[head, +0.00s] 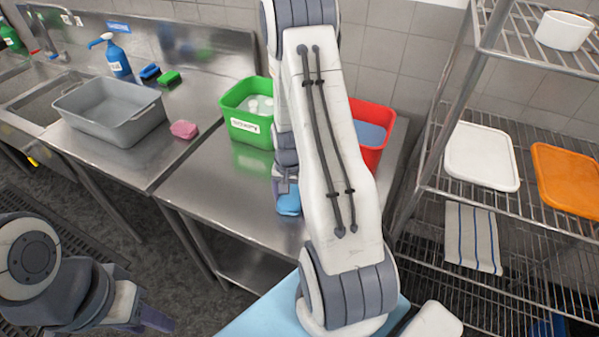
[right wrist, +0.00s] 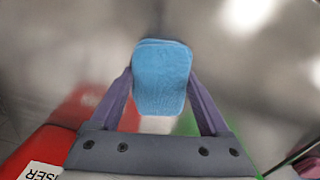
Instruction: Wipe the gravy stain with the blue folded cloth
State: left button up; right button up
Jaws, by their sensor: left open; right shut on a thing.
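The blue folded cloth (head: 288,203) is at the tip of my right gripper (head: 287,183), over the steel counter (head: 215,190) in front of the green bucket. In the right wrist view the cloth (right wrist: 162,76) sits between the two purple fingers, which are shut on its sides. I cannot tell whether it touches the steel. No gravy stain can be made out in either view; my right arm hides part of the counter. My left gripper (head: 150,318) is low at the left, away from the counter, open with nothing seen in it.
A green bucket (head: 248,130) and a red bucket (head: 371,150) stand at the back of the counter. A grey tub (head: 110,115), a pink sponge (head: 184,129) and a blue spray bottle (head: 117,62) are to the left. A wire rack (head: 440,185) stands at the right.

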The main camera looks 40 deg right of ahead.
notch_tip(320, 180, up, 2)
jog(key=shift+w+r+p, duration=0.15)
jog(key=shift+r+p, duration=0.1)
jog(key=shift+p, duration=0.1)
jog(key=shift+r+p, duration=0.3)
jog(key=shift+a+r+p, duration=0.1)
jog(key=shift+r+p, duration=0.25)
jog(key=shift+r, duration=0.1)
jog(key=shift+r+p, duration=1.7)
jog(key=shift+r, duration=0.4)
